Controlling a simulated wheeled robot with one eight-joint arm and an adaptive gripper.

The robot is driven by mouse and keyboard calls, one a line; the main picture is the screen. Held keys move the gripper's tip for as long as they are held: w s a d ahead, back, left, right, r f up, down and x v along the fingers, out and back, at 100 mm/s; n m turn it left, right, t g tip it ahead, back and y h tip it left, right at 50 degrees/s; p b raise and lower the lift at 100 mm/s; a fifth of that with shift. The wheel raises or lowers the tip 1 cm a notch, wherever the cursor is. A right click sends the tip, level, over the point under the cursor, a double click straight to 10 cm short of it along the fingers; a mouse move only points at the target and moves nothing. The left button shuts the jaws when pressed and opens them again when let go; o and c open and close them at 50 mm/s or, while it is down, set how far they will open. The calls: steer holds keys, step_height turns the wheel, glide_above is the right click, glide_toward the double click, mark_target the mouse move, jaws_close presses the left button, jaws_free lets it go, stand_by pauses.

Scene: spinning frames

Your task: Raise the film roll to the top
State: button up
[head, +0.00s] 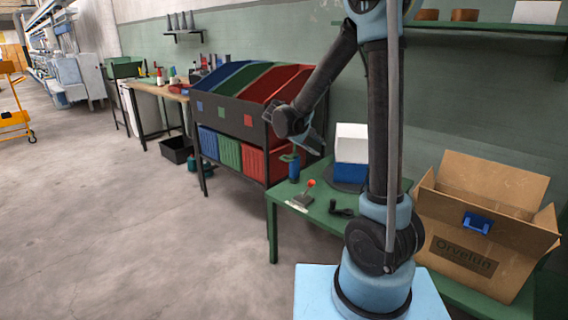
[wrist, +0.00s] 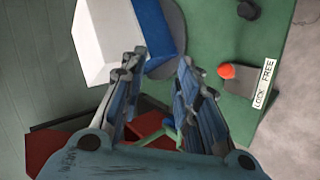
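My gripper (head: 312,142) is above the left back part of the green table. In the wrist view my gripper (wrist: 156,75) has its two blue fingers apart, with nothing clearly held between them. A dark blue cylinder with a green piece at its top (head: 293,168) stands upright at the table's left edge, just below and left of my gripper. It may be the film roll, but I cannot tell for sure. A white box on a blue block (head: 351,150) stands on a dark round plate; the box (wrist: 105,38) also shows in the wrist view.
A lever with an orange-red knob (head: 311,183) is at the table's front, beside a label reading LOCK FREE (wrist: 264,84). A small black part (head: 342,211) lies nearby. An open cardboard box (head: 470,250) is at right. A rack of coloured bins (head: 240,120) stands at left.

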steer(key=w+a+f+n+t+h, duration=0.15)
steer(key=a+f, duration=0.25)
steer(key=a, duration=0.4)
steer(key=w+a+f+n+t, duration=0.1)
steer(key=w+a+f+t, duration=0.2)
steer(key=a, duration=0.5)
steer(key=w+a+f+n+t, duration=0.1)
steer(key=a+f+t, duration=0.1)
steer(key=a+f, duration=0.45)
steer(key=x, duration=1.5)
steer(key=shift+w+a+r, duration=0.15)
steer(key=shift+w+r, duration=0.1)
steer(key=shift+w, duration=0.25)
steer(key=shift+c, duration=0.3)
steer(key=shift+s, duration=0.1)
jaws_close()
